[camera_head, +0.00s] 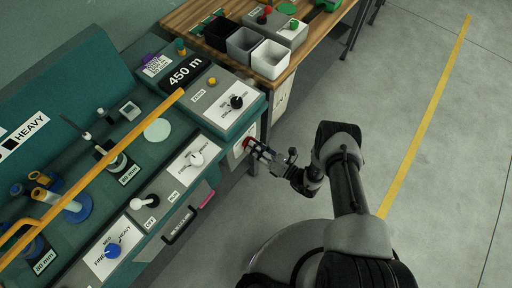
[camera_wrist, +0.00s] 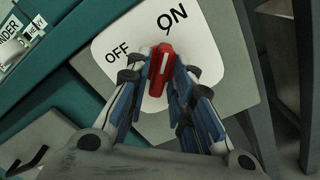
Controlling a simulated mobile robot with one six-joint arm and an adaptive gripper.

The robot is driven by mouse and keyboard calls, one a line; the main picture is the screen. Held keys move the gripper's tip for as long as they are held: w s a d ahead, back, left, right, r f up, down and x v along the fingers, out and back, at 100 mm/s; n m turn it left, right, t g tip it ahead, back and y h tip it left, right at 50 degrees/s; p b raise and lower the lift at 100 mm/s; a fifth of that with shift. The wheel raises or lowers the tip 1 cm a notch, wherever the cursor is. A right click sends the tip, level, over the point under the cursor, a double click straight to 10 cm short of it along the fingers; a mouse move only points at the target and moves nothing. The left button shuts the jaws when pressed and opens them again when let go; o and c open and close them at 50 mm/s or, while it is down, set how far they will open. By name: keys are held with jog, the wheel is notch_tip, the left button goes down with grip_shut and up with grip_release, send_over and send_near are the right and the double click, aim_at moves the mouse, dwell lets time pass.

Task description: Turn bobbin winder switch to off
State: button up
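The bobbin winder switch has a red handle (camera_wrist: 160,70) on a white plate (camera_wrist: 100,45) marked OFF at the left and ON at the upper right. The handle's upper end points up, between the two words and nearer to ON. My gripper (camera_wrist: 160,65) has its fingers on both sides of the handle, close against it, and looks shut on it. The fingers hide parts of the handle's sides and the lower plate. In the head view the red handle (camera_head: 248,143) is on the bench's end face, with my gripper (camera_head: 255,147) reaching it from the right.
The teal machine bench (camera_head: 150,150) carries several other knobs, including a black knob (camera_head: 236,102) and a white knob (camera_head: 196,158). A wooden table (camera_head: 300,60) with bins stands behind. A grey leg (camera_wrist: 285,130) stands right of the plate. The floor at right is clear.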

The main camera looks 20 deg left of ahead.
grip_shut()
jog(key=shift+n, duration=0.3)
jog(key=n+b, duration=0.3)
jog(key=n, duration=1.4)
jog(key=shift+b, duration=0.3)
jog(key=shift+n, duration=0.4)
jog(key=shift+o, duration=2)
grip_release()
